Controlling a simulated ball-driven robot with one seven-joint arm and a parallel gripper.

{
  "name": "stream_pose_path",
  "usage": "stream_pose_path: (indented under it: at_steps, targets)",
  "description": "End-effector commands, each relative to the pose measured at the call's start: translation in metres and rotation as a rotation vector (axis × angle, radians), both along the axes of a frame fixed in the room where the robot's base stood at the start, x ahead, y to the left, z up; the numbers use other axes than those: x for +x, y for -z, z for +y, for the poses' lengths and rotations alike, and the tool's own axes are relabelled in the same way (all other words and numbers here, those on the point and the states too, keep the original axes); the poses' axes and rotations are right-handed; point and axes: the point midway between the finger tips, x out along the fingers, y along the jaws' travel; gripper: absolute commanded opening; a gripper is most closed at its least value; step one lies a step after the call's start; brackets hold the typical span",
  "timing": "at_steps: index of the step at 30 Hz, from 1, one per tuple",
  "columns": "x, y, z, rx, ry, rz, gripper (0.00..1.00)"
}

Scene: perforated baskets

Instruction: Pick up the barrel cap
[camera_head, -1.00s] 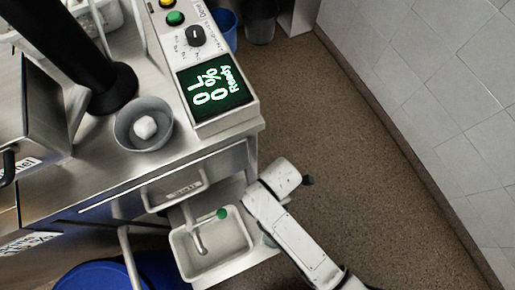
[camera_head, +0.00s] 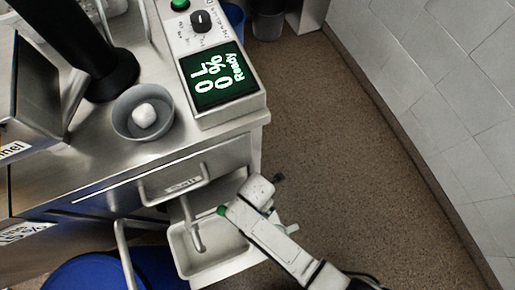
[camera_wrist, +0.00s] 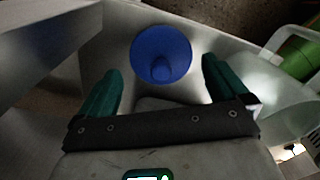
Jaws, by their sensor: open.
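A blue round cup-shaped piece (camera_wrist: 161,50), possibly the barrel cap, lies in a pale grey tray in the wrist view. It sits ahead of and between my fingertips, apart from them. I cannot make it out in the head view, where my arm covers part of the tray. My gripper (camera_wrist: 160,82) is open and empty, with its teal fingers either side of the piece in the picture. In the head view my wrist hangs over the right side of the tray (camera_head: 183,266), and my fingers are mostly hidden.
A large blue barrel (camera_head: 90,275) is at bottom left. A grey bowl (camera_head: 122,120) holds a white lump. The floor to the right is clear.

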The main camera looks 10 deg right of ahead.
Motion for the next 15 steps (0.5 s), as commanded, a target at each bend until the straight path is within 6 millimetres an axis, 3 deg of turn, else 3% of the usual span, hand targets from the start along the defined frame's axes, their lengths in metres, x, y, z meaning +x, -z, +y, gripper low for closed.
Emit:
stream_pose_path:
  at_steps: [1,6,15]
  targets:
    - [-0.001,0.011,-0.001,-0.001,0.000,0.001,1.00]
    - [0.000,0.029,-0.002,-0.001,0.000,0.001,1.00]
    - [0.000,0.032,-0.001,0.001,0.001,-0.001,1.00]
